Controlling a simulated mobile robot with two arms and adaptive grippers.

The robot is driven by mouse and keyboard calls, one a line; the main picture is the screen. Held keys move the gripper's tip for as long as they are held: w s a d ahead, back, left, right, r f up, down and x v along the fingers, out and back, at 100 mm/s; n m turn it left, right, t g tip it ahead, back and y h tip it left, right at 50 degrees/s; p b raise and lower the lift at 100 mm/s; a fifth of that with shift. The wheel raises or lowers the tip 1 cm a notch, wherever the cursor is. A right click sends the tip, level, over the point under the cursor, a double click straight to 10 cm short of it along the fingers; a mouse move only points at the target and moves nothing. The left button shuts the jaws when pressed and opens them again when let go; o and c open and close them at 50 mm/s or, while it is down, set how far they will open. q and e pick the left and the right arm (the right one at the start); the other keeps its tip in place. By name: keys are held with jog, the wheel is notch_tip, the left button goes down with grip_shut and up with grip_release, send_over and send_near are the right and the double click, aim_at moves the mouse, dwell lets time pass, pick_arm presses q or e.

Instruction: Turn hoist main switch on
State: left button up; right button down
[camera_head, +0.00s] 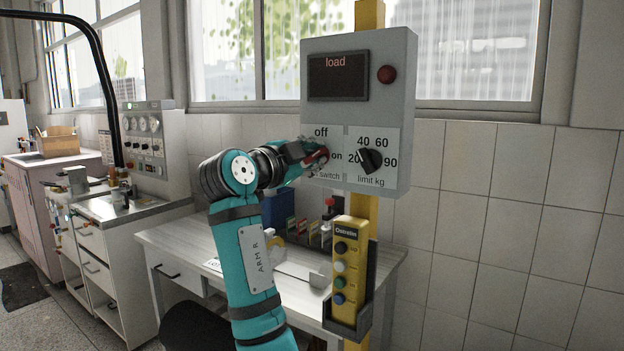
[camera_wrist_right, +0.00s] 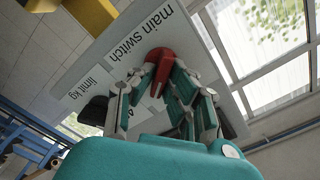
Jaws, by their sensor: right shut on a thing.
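The grey hoist control box (camera_head: 400,60) hangs on a yellow post, with a screen reading "load". The red main switch knob (camera_head: 319,155) is at its lower left, between the labels "off" and "on". My right gripper (camera_head: 312,156) reaches it from the left and is shut on it. In the right wrist view the red knob (camera_wrist_right: 161,57) sits between the fingers of my right gripper (camera_wrist_right: 157,88), beside the words "main switch". The fingers partly hide the knob, so I cannot tell its exact setting. My left gripper is not in view.
A black limit dial (camera_head: 370,160) is just right of the switch, and a red lamp (camera_head: 387,74) is above it. A yellow pendant (camera_head: 349,270) with several buttons hangs below. A workbench (camera_head: 180,245) stands behind my right arm.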

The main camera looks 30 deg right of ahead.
jog(key=m+b, duration=0.2)
jog(key=m, duration=0.1)
jog(key=shift+f+m+b, duration=0.25)
jog(key=shift+m+b, duration=0.8)
jog(key=shift+m, duration=0.95)
jog(key=c, duration=1.4)
grip_release()
jog(key=shift+s, duration=0.1)
jog(key=shift+o, duration=0.2)
jog(key=v, duration=1.2)
